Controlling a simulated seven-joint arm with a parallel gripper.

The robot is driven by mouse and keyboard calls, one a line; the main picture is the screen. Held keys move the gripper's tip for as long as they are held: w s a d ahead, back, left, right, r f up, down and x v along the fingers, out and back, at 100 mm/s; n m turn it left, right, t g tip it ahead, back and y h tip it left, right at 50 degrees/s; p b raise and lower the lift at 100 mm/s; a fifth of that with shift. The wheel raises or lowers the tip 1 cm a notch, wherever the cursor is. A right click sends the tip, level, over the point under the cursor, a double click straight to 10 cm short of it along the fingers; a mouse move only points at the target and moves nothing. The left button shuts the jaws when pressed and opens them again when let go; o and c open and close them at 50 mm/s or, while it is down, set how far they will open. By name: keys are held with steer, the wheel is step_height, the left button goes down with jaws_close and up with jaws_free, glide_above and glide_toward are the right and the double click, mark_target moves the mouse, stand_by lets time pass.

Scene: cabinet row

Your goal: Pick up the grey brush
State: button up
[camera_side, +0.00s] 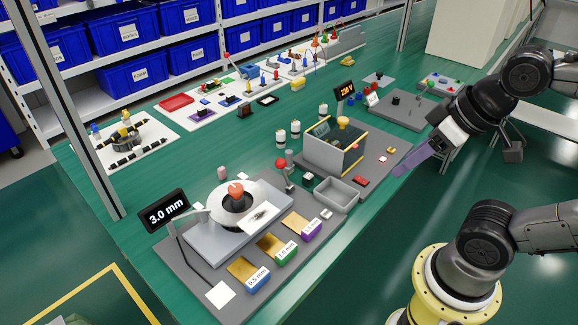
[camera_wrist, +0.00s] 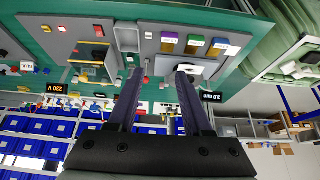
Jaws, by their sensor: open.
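I cannot make out a grey brush for certain in either view. My gripper (camera_side: 412,162) hangs in the air at the right of the green bench in the side view, its dark purple fingers pointing down and left. In the wrist view my gripper (camera_wrist: 158,76) shows two dark fingers spread apart with nothing held between them. The wrist picture is upside down, with the bench along its top. A small grey open tray (camera_side: 327,200) sits on the bench's near side; it also shows in the wrist view (camera_wrist: 127,38).
A station with a round white dish (camera_side: 262,194) and a "3.0 mm" display (camera_side: 166,208) stands at the left. A grey box with yellow edges (camera_side: 325,150) stands behind the tray. Coloured labelled blocks (camera_side: 285,254) line the near edge. Blue bins (camera_side: 133,73) fill the shelves behind.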

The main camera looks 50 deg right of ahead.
steer(key=shift+o, duration=0.3)
steer(key=shift+o, duration=0.8)
